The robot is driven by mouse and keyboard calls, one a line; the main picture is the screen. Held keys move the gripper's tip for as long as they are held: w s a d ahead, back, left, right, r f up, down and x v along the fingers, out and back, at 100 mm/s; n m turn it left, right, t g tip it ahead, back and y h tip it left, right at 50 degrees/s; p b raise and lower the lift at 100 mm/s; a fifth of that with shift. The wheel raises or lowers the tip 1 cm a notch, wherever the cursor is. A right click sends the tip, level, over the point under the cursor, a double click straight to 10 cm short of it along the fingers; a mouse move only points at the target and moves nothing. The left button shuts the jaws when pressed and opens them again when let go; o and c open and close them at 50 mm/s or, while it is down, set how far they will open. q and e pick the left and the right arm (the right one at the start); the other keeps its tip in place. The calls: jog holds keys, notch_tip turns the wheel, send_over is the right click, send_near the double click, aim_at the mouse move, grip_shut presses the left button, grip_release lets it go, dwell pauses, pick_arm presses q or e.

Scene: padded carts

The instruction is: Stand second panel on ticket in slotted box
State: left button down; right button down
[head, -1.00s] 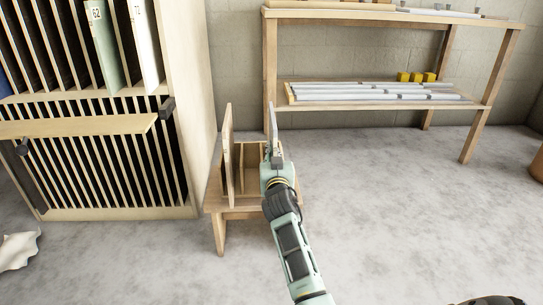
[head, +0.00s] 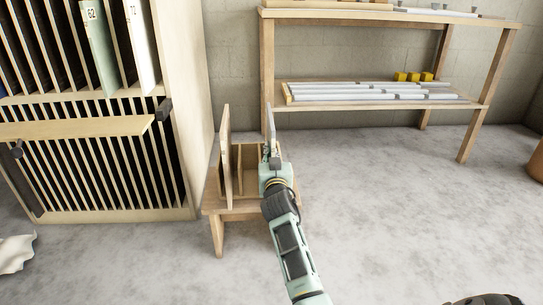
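The slotted box (head: 247,157) stands on a low wooden stool, with upright dividers and open slots. A tall wooden board (head: 226,150) stands upright at its left side, rising above the dividers. My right gripper (head: 272,158) is over the box's right part and hides that part. It appears shut on a thin grey panel (head: 270,122), which stands upright and nearly edge-on to me. The panel's lower end is hidden by the gripper, so I cannot tell whether it is in a slot. I cannot make out a ticket. My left gripper is not in view.
A slotted rack (head: 110,170) at left holds a green panel (head: 98,45) marked 62 and a white panel (head: 141,45). A wooden bench (head: 380,106) with grey bars and yellow blocks stands behind.

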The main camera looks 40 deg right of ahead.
jog(key=c, duration=1.8)
grip_release()
jog(key=shift+o, duration=0.2)
jog(key=shift+s+f, duration=0.1)
jog(key=v, duration=1.2)
